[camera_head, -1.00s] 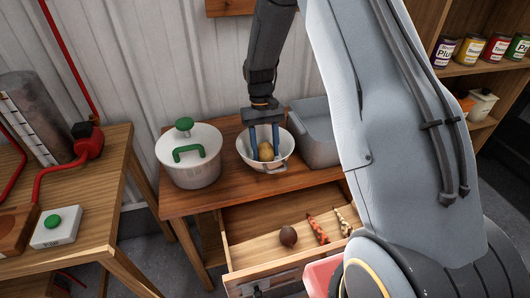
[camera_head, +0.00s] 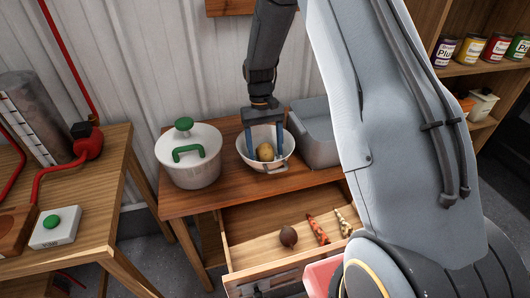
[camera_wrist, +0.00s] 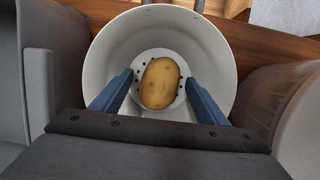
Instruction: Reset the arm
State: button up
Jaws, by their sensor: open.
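My gripper (camera_head: 265,150) points down into a white colander (camera_head: 245,149) on the wooden table. Its two blue fingers are open, one on each side of a yellow-brown potato (camera_head: 265,152). In the wrist view the potato (camera_wrist: 160,83) lies on the perforated bottom of the colander (camera_wrist: 110,55). Gaps show between the potato and both fingers (camera_wrist: 160,98).
A white pot with green handles (camera_head: 190,170) stands left of the colander, and a grey bin (camera_head: 316,140) stands close on its right. Below, an open drawer (camera_head: 262,258) holds a dark round vegetable (camera_head: 288,237) and knobbly roots (camera_head: 317,230). A side table (camera_head: 100,170) is at left.

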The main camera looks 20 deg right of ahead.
jog(key=b+v, duration=0.2)
jog(key=v, duration=0.5)
jog(key=shift+r, duration=0.25)
jog(key=s+r+t, duration=0.3)
jog(key=s+t, duration=0.1)
jog(key=s, duration=1.8)
jog(key=shift+s, duration=0.2)
jog(key=shift+r, duration=0.15)
jog(key=shift+c, duration=0.3)
